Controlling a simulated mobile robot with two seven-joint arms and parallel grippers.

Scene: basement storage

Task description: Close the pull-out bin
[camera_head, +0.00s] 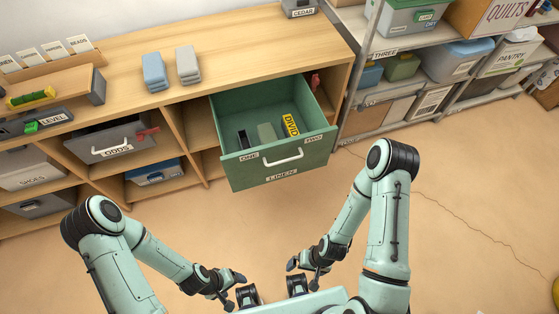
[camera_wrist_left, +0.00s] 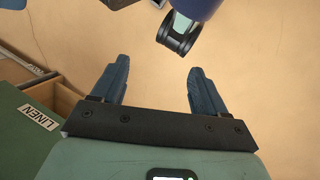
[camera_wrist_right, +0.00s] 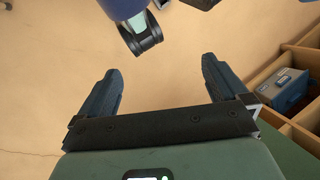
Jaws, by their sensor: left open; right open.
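The green pull-out bin (camera_head: 268,168), labelled LINEN, sticks well out of the wooden shelf unit and is open. A white handle (camera_head: 283,157) is on its front. Inside lie a yellow DIVIDER piece (camera_head: 290,125), a grey-green block and a dark item. The bin's green front also shows in the left wrist view (camera_wrist_left: 25,140). My left gripper (camera_head: 238,284) is open and empty, in front of and below the bin. My right gripper (camera_head: 295,266) is open and empty, also in front of the bin, apart from it. Neither gripper touches the bin.
The wooden unit (camera_head: 130,60) holds other bins, including a grey one labelled TOOLS or similar (camera_head: 115,141). Blue and grey stacks stand on top. A metal rack (camera_head: 358,70) with boxes stands to the right.

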